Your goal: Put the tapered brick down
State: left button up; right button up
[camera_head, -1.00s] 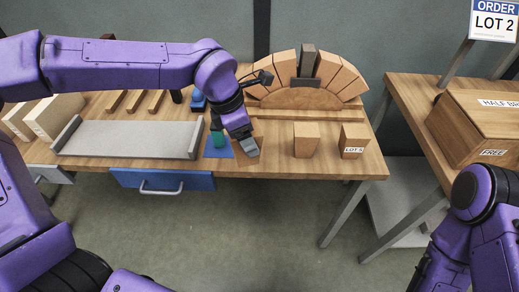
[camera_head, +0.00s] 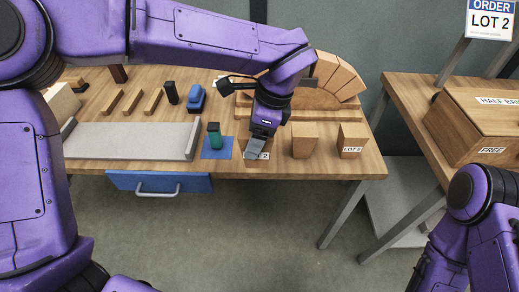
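My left gripper (camera_head: 256,150) points down at the workbench with its grey fingers around a tapered brick (camera_head: 264,157). Most of this brick is hidden behind the fingers; part of a label reading "2" shows. The brick is at the bench top, right of the blue mat and in line with two other tapered bricks. One is a plain tapered brick (camera_head: 304,140); the other is a tapered brick labelled LOT 6 (camera_head: 352,141). Whether its underside touches the wood is hard to tell. My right arm shows at the lower right, but its gripper is out of view.
A green, black-topped object (camera_head: 214,136) stands on the blue mat (camera_head: 217,153), close left of the gripper. The brick arch (camera_head: 338,80) stands behind, partly hidden by my arm. A grey tray (camera_head: 130,140) lies left.

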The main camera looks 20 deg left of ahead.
pick_arm(q)
jog(key=shift+w+a+n, duration=0.15)
jog(key=shift+w+n, duration=0.15)
jog(key=shift+w, duration=0.1)
jog(key=w+a+f+p, duration=0.1)
jog(key=w+f+p, duration=0.1)
jog(key=w+f, duration=0.2)
jog(key=w+a+f+p, duration=0.1)
jog(key=w+f+p, duration=0.1)
jog(key=w+f, duration=0.2)
jog(key=w+a+f+p, duration=0.1)
jog(key=w+f+p, duration=0.2)
jog(key=w+f, duration=0.1)
jog(key=shift+w+a+f, duration=0.25)
jog(key=shift+w+a, duration=0.1)
jog(key=shift+f, duration=0.35)
jog(key=o, duration=1.3)
jog(key=shift+c, duration=0.2)
